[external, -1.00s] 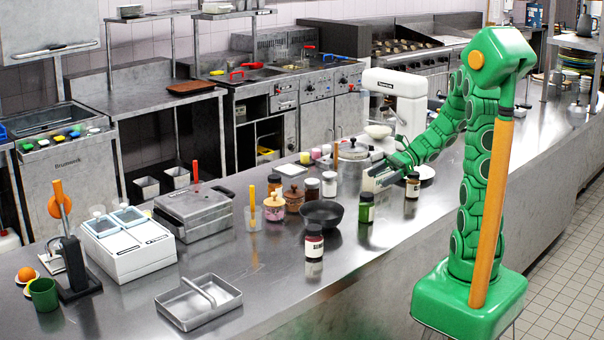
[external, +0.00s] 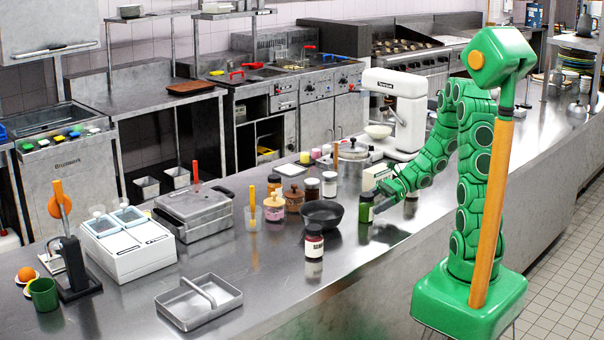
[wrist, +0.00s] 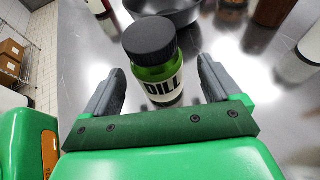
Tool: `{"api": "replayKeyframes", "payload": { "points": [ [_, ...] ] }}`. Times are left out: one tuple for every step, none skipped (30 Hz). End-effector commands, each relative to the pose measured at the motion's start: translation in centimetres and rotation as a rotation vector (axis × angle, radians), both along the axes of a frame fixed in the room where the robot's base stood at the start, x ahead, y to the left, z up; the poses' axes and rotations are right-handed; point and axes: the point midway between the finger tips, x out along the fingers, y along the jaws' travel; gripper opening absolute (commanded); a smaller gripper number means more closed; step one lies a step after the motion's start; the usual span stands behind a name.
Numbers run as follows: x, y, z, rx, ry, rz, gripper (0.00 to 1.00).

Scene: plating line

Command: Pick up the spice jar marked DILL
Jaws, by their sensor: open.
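The DILL spice jar (wrist: 155,68) has green contents, a black lid and a white label reading DILL. In the wrist view it stands upright between and just ahead of the two fingers of my gripper (wrist: 158,90). The fingers are spread, with a gap visible on each side of the jar. In the external view the jar (external: 366,208) stands near the counter's front edge, and my gripper (external: 378,205) is low beside it, on its right. Part of the label is turned out of sight in the external view.
Several other jars, such as a white one (external: 329,184), stand behind. The counter's front edge is close to the jar.

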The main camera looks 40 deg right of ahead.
Motion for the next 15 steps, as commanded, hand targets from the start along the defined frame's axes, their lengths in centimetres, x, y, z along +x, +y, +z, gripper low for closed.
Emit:
{"api": "replayKeyframes", "payload": {
  "points": [
    [0.1,0.4,-0.1,0.001,0.0,0.001,0.91],
    [0.1,0.6,-0.1,0.001,0.001,0.001,0.91],
    [0.2,1.0,-0.3,0.002,0.002,0.002,0.91],
    [0.3,1.4,-0.3,0.002,0.002,0.003,0.91],
    [0.4,1.7,-0.4,0.003,0.002,0.003,0.91],
    [0.5,2.2,-0.6,0.003,0.002,0.003,0.91],
    [0.6,2.5,-0.7,0.003,0.002,0.003,0.91],
    [0.7,2.9,-0.8,0.003,0.002,0.003,0.91],
    [0.9,3.2,-0.9,0.003,0.002,0.002,0.91],
    [1.0,3.4,-1.0,0.003,0.002,0.002,0.91],
    [1.1,3.6,-1.1,0.003,0.002,0.001,0.91],
    [1.2,3.9,-1.2,0.002,0.001,0.001,0.91],
    [1.3,4.0,-1.3,0.001,0.0,0.001,0.91],
    [1.3,4.2,-1.4,0.0,0.0,0.001,0.91],
    [1.4,4.3,-1.5,0.0,0.0,0.001,0.91]
  ]
}}
